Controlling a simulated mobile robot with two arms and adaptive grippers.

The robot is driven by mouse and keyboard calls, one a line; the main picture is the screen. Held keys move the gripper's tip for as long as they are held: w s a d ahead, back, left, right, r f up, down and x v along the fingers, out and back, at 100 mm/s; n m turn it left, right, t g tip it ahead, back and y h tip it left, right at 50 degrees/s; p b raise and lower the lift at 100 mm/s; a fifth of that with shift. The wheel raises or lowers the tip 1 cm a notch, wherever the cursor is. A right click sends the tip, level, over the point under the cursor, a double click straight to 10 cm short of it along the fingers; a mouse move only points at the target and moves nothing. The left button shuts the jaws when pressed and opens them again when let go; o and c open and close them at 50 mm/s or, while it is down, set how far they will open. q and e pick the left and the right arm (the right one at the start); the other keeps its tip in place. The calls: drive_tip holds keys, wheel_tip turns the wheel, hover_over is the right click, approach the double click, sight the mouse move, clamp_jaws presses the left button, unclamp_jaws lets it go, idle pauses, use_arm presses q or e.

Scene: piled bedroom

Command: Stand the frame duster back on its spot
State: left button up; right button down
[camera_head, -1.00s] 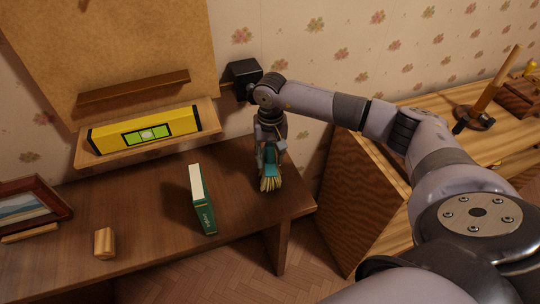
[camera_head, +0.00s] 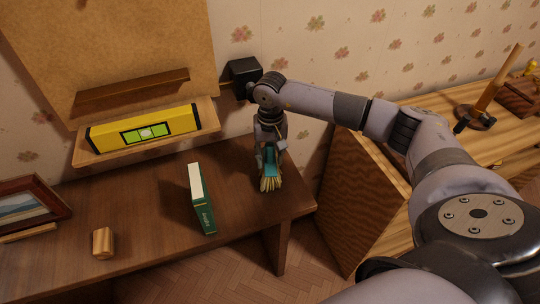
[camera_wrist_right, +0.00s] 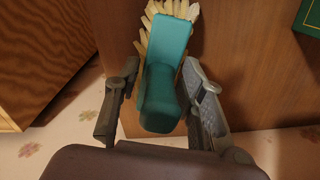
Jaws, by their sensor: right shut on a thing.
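The frame duster (camera_head: 270,168) is a small brush with a teal body and pale yellow bristles. It is over the right end of the brown desk (camera_head: 138,200), bristles towards the desk's front edge. Whether it touches the desktop is hard to tell. My right gripper (camera_head: 270,151) reaches down from above and is shut on the duster. In the right wrist view the teal duster (camera_wrist_right: 162,75) lies between the two fingers of my right gripper (camera_wrist_right: 160,95), its bristles at the far end. My left gripper is not in view. No marked spot for the duster is discernible.
A green book (camera_head: 204,205) stands left of the duster. A wooden block (camera_head: 103,242) and a picture frame (camera_head: 30,208) are farther left. A wooden panel (camera_head: 355,200) stands right of the desk.

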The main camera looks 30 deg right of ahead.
sight(270, 144)
drive_tip(key=shift+f+b, duration=0.75)
drive_tip(key=shift+f, duration=0.1)
drive_tip(key=c, duration=1)
unclamp_jaws()
drive_tip(key=shift+o, duration=0.2)
drive_tip(key=shift+r+p, duration=2.15)
drive_tip(key=shift+r, duration=1.9)
